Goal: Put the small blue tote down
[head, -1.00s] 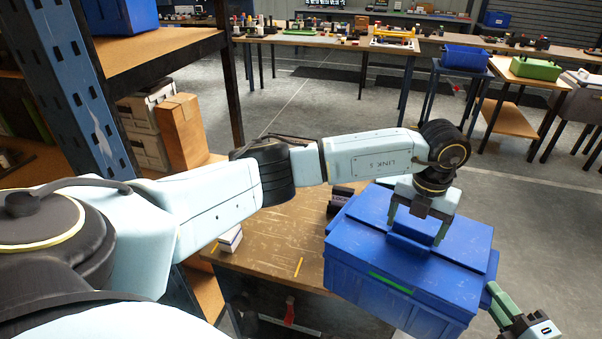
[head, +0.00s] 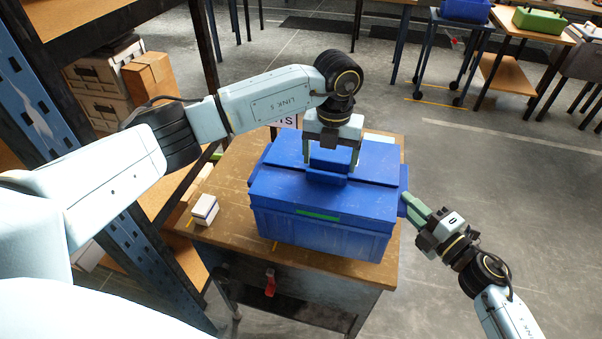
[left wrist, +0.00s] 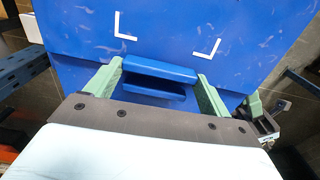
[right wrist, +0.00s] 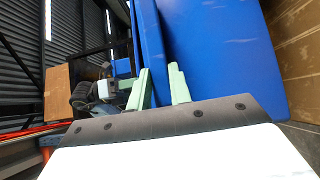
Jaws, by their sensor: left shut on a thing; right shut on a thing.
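The small blue tote (head: 320,232), with a lid and a green strip on its front, is level over the wooden top of a small bench (head: 225,232). Whether its underside touches the wood is hidden. My left gripper (head: 331,162) points down and is shut on the raised blue grip on the tote's top; that grip also shows between its fingers in the left wrist view (left wrist: 160,72). My right gripper (head: 410,207) comes from the right and is shut on the tote's right side; the right wrist view shows blue wall (right wrist: 150,40) at its fingers.
A small white box (head: 204,210) lies on the bench, left of the tote. A red-handled fitting (head: 270,283) is on the bench front. A blue-posted shelf (head: 85,175) stands close on the left. Open floor (head: 500,190) lies to the right.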

